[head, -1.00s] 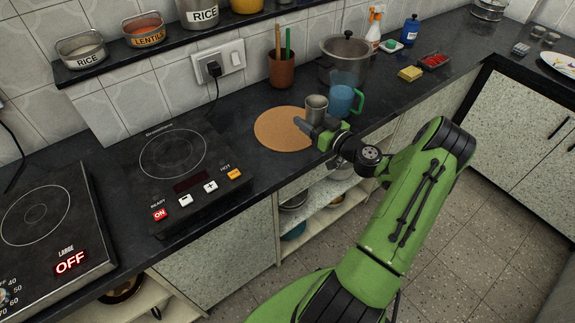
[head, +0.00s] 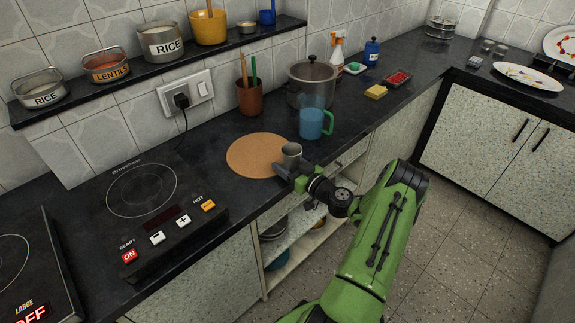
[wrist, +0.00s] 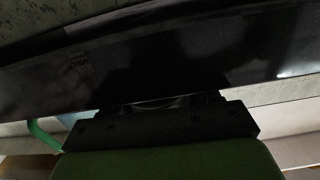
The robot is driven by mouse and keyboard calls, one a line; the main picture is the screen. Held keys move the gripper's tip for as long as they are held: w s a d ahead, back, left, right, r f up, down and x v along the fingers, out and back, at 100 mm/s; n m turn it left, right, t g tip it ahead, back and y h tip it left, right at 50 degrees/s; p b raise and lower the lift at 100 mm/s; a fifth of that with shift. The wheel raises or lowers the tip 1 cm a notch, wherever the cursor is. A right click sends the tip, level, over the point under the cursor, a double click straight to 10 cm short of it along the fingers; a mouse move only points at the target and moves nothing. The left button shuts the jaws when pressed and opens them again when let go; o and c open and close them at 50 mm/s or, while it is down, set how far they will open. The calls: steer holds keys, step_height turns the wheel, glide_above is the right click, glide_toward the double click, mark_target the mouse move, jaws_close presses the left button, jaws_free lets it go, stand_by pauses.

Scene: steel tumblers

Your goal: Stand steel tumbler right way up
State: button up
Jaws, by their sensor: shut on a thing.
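The steel tumbler (head: 291,154) is a small grey metal cup at the right edge of the round cork mat (head: 250,160), near the counter's front edge. Its open mouth appears to face up, and it looks roughly upright. My gripper (head: 286,170) is shut on the tumbler from the front, low on its side. The gripper hides the tumbler's base, so I cannot tell whether it touches the counter or mat. The wrist view is dark and shows my gripper's black mount, without a clear tumbler.
A blue jug (head: 312,124) with a green handle stands close behind and right of the tumbler. Behind are a steel pot (head: 312,85) and a brown utensil cup (head: 249,98). An induction hob (head: 150,215) lies left. The mat's left part is clear.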

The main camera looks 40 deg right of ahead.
steer(key=shift+f+b, duration=0.5)
steer(key=shift+f, duration=0.05)
